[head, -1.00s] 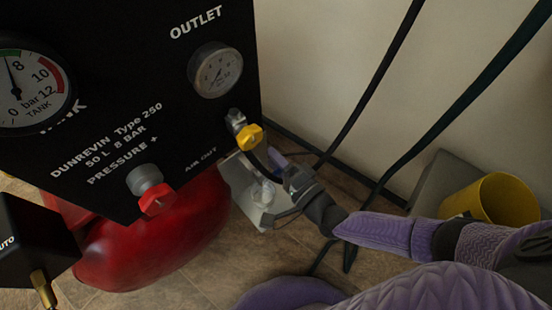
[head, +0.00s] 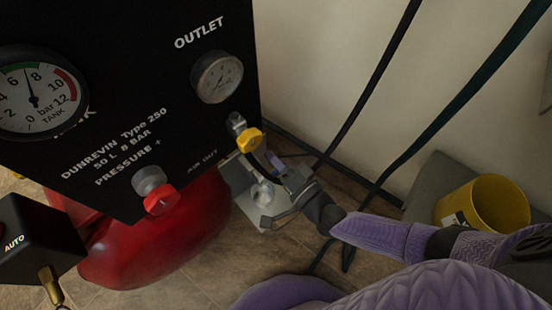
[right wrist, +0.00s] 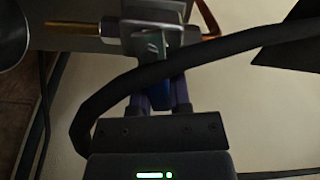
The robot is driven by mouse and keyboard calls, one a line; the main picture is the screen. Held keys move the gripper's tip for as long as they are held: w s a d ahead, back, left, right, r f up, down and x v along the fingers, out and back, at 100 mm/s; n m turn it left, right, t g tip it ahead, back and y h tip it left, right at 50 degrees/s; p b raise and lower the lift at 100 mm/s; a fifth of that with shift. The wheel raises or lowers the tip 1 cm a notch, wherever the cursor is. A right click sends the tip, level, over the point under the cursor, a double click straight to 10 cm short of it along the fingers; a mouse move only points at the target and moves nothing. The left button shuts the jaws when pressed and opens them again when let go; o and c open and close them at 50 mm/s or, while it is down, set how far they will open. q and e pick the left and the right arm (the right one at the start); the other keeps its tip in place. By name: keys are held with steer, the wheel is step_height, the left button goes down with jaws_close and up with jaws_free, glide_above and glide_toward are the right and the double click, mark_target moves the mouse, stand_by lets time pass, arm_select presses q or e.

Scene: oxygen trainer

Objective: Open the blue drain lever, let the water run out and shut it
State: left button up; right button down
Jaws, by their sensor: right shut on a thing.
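The blue drain lever (right wrist: 161,96) shows in the right wrist view as a small strip of blue between my fingers, partly hidden by them and by a dark hose. My right gripper (right wrist: 155,52) is shut on it, beside a brass fitting (right wrist: 75,29). In the head view, the right gripper (head: 276,190) is low, to the right of the red tank (head: 160,240). The lever's angle is hard to tell there, and no running water can be made out. The tank gauge (head: 35,92) reads roughly 7 bar. My left gripper is out of view.
A black box (head: 38,240) is at lower left. Dark hoses (head: 380,70) run down by the wall. A yellow bucket (head: 498,205) stands at right.

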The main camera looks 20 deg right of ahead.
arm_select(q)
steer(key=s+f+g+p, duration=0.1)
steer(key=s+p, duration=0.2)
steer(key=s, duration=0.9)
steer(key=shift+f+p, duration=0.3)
arm_select(e)
steer(key=shift+s+a+r+n, duration=0.15)
steer(key=shift+a+r+n, duration=0.25)
steer(key=shift+n, duration=1.2)
steer(key=shift+s+a+r+n, duration=0.1)
steer(key=shift+a+r+n, duration=0.3)
steer(key=shift+n, duration=1.2)
steer(key=shift+s+a+r+n, duration=0.2)
steer(key=shift+r+n, duration=0.35)
steer(key=shift+n, duration=1.05)
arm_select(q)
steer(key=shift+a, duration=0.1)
arm_select(e)
steer(key=c, duration=0.6)
jaws_free()
steer(key=shift+w, duration=0.1)
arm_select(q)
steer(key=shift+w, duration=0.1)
arm_select(e)
steer(key=shift+o, duration=0.2)
